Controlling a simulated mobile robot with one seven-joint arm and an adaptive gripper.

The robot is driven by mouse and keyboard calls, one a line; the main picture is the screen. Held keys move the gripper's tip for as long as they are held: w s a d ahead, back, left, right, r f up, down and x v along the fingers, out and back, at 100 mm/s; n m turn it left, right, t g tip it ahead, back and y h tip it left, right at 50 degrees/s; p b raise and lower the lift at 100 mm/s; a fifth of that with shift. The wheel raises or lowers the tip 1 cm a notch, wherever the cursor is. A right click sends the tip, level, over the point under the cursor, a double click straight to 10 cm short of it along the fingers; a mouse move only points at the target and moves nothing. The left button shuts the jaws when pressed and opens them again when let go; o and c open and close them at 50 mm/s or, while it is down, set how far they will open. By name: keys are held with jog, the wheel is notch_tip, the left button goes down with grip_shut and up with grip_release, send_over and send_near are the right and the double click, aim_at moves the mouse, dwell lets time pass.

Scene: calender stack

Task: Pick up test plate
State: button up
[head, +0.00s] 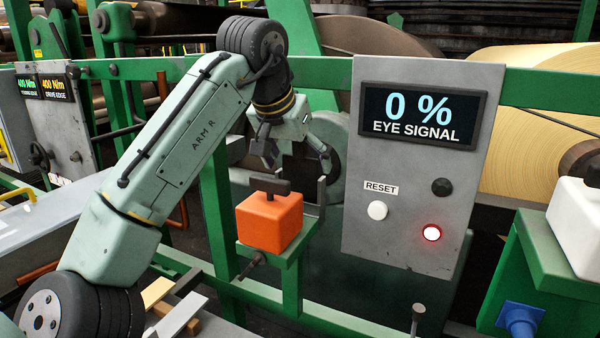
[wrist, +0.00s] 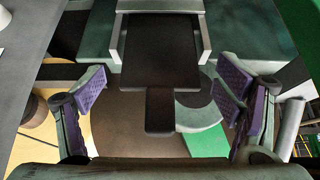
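A dark flat plate with a narrow tab, which looks like the test plate (wrist: 160,50), sits between the pale side walls of a holder (wrist: 116,38) in the wrist view. Its tab (wrist: 160,110) points toward my gripper. My gripper (wrist: 160,92) is open, with one purple-padded finger on each side of the tab and clear gaps to both. In the head view my gripper (head: 294,153) is beside the dark plate (head: 303,172), behind the orange block. The plate is partly hidden there by the gripper and block.
An orange block (head: 268,222) with a dark T-shaped handle stands on a green bracket just in front of the gripper. A grey panel (head: 405,215) to the right shows "0 %" eye signal, a white reset button and a lit red lamp. Green frame rails surround the arm.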

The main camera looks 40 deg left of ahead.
jog(key=c, duration=1.2)
jog(key=shift+o, duration=0.2)
jog(key=shift+r, duration=0.15)
jog(key=shift+c, duration=0.2)
